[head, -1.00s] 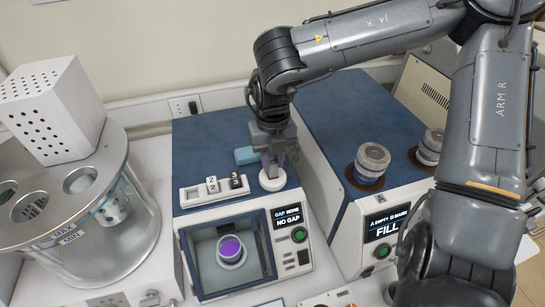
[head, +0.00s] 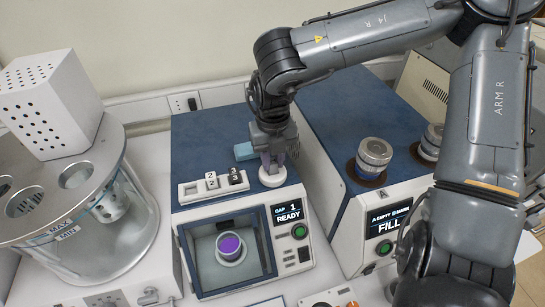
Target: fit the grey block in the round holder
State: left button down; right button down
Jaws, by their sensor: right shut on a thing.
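My right gripper (head: 271,160) points down over the round holder (head: 272,180), a white ring on top of the blue-topped tester (head: 210,136). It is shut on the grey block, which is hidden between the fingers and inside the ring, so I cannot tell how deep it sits. The fingertips are right at the holder. The tester's screen (head: 287,210) reads "GAP 1 READY". My left gripper is not in view.
A white rack (head: 191,190) left of the holder carries a white block (head: 211,181) marked 2 and a dark block (head: 235,177) marked 3. A filling machine (head: 345,111) stands close on the right, a clear bath (head: 130,243) on the left.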

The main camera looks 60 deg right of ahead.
jog(key=c, duration=0.9)
grip_release()
jog(key=shift+f, duration=0.15)
jog(key=shift+o, duration=0.2)
notch_tip(320, 180, up, 11)
jog(key=b, duration=0.1)
jog(key=shift+s+a, duration=0.1)
